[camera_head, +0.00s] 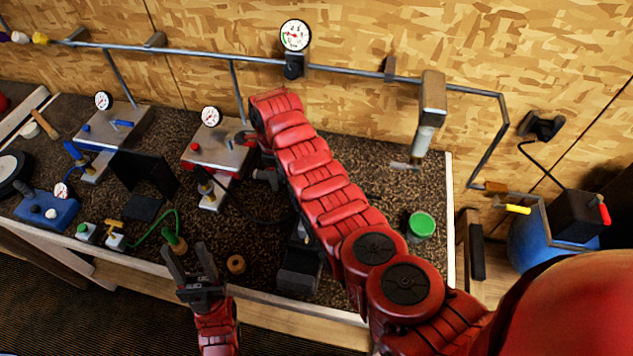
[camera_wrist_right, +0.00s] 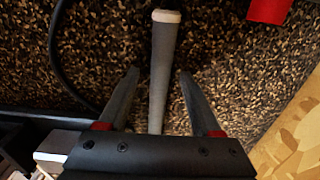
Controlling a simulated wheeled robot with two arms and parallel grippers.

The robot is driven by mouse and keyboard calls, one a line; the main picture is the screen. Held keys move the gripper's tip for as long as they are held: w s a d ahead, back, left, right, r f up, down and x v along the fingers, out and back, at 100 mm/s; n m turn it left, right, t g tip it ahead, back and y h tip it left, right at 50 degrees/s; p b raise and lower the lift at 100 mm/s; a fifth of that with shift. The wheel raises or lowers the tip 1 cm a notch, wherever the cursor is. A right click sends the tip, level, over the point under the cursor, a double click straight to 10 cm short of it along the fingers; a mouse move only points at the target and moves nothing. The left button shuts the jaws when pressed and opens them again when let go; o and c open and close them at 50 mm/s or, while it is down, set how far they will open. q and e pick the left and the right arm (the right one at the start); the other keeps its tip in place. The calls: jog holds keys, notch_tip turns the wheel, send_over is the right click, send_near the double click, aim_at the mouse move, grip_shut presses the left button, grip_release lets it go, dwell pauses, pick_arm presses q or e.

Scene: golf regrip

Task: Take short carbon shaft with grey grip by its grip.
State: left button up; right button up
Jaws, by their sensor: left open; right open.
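In the right wrist view a grey grip (camera_wrist_right: 162,65) with a pale end cap lies over the speckled bench top, running down the picture between the fingers of my right gripper (camera_wrist_right: 159,75). That gripper is open, with one finger on each side of the grip and a visible gap on both sides. Whether the fingers are level with the grip in height I cannot tell. The lower part of the shaft is hidden behind the gripper body. In the head view my right arm hides the grip. My left gripper (camera_head: 189,255) is open and empty at the bench's front edge.
The speckled bench top (camera_head: 330,145) carries gauge devices (camera_head: 215,150), a blue box (camera_head: 47,207), a green-lidded jar (camera_head: 421,225) and a brown ring (camera_head: 236,264). A metal pipe (camera_head: 190,54) runs along the wooden wall. A red object (camera_wrist_right: 268,10) lies right of the grip.

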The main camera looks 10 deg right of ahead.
grip_shut()
dwell(1.4)
